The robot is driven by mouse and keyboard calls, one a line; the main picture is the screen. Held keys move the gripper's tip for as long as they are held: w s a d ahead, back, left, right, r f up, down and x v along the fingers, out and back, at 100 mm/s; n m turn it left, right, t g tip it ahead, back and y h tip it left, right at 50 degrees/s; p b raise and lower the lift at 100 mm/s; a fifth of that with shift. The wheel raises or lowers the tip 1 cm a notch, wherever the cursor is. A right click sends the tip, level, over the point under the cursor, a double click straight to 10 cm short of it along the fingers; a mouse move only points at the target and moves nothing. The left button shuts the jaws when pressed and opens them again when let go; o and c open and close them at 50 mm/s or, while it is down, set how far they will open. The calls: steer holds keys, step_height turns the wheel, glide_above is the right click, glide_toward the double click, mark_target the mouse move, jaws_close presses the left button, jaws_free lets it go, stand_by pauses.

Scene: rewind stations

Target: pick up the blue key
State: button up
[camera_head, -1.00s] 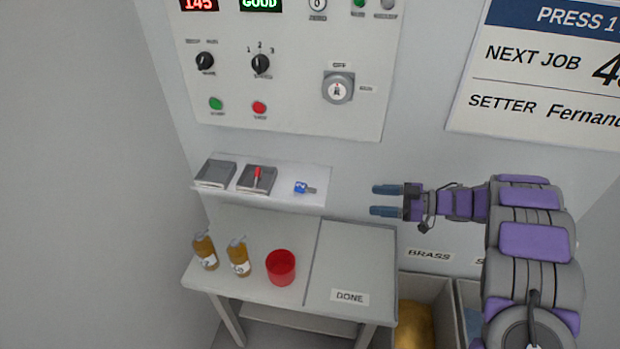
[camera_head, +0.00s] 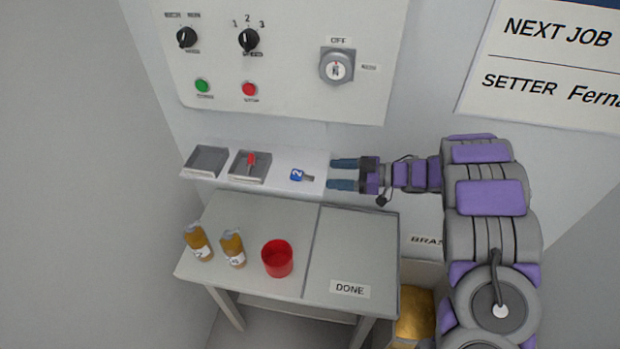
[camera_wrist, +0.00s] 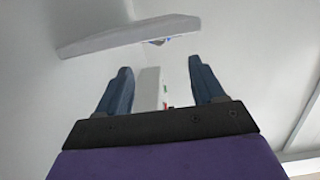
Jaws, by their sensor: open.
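The blue key (camera_head: 298,175) lies on the right part of the small white wall shelf (camera_head: 312,182), its grey shaft pointing right. Its blue head carries a white mark. My gripper (camera_head: 343,174) is open and empty, just right of the key and by the shelf's right end, with its fingers pointing left toward the key. In the wrist view my two fingers (camera_wrist: 158,90) stand apart with nothing held between them. A small blue bit of the key (camera_wrist: 168,39) shows there at the shelf's edge (camera_wrist: 125,38), beyond the fingertips; most of it is hidden.
Left of the key, a grey tray holds a red key (camera_head: 251,160), and an empty grey tray (camera_head: 206,160) sits further left. Below stands a table (camera_head: 335,240) with two amber bottles (camera_head: 198,243) and a red cup (camera_head: 277,259). A control panel (camera_head: 300,90) is above.

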mark_target(304, 174)
steer(key=x, duration=0.3)
steer(key=shift+s+a, duration=0.15)
steer(key=shift+a, duration=0.15)
steer(key=shift+w+a+f+b, duration=0.2)
steer(key=shift+a+f+b, duration=0.15)
steer(key=shift+a, duration=0.2)
steer(key=shift+w+a+f+b, duration=0.15)
steer(key=shift+a+f+b, duration=0.2)
steer(key=shift+a, duration=0.2)
steer(key=shift+w+a, duration=0.2)
steer(key=shift+a, duration=0.85)
steer(key=shift+c, duration=1)
steer(key=shift+d, duration=0.3)
steer(key=c, duration=0.9)
